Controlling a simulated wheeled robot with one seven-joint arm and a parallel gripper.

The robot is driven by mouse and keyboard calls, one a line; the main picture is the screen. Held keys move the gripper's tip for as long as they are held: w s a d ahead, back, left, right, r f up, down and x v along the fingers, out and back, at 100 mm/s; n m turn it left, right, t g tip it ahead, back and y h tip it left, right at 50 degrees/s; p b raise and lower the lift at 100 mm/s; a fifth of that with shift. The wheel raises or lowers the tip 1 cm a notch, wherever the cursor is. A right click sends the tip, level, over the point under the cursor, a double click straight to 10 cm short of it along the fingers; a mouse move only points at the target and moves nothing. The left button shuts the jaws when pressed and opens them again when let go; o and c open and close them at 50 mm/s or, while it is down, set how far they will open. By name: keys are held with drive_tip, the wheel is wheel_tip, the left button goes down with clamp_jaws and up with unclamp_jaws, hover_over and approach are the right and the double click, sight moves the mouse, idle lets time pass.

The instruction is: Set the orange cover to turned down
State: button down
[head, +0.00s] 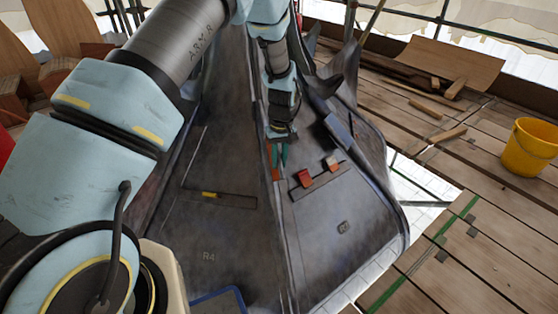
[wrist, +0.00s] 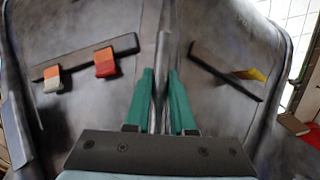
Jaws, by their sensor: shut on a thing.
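My gripper (head: 279,160) has its green fingers on both sides of the raised grey ridge (wrist: 157,85), shut on it. A small orange patch (head: 276,174) shows beside the fingertips in the head view; I cannot tell whether it is the orange cover. Right of the ridge in the head view, a dark bar carries a red cover (head: 304,178) with an orange top and a pale cover (head: 331,165) with an orange top. In the wrist view the red cover (wrist: 105,62) and the pale cover (wrist: 53,80) are left of the fingers, apart from them.
A yellow piece (head: 210,194) sits on another dark bar across the ridge; it also shows in the wrist view (wrist: 250,74). The dark panels slope away on both sides. A yellow bucket (head: 530,148) and loose timber (head: 455,65) lie on the plank deck at right.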

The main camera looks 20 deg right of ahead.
drive_tip(key=shift+d, duration=0.1)
drive_tip(key=w+d+f+n+g+y+b, duration=0.1)
drive_tip(key=w+d+f+n+y+b, duration=0.1)
drive_tip(key=d+f+n+y+b, duration=0.2)
drive_tip(key=d+n+y+b, duration=0.1)
drive_tip(key=n+y+b, duration=0.2)
drive_tip(key=b, duration=0.5)
drive_tip(key=shift+d+n+g+y, duration=0.3)
drive_tip(key=shift+n+y, duration=0.1)
drive_tip(key=shift+y, duration=0.1)
drive_tip(key=shift+w+b, duration=0.15)
drive_tip(key=shift+b, duration=0.45)
drive_tip(key=shift+r, duration=0.1)
drive_tip(key=c, duration=0.8)
unclamp_jaws()
drive_tip(key=shift+o, duration=0.2)
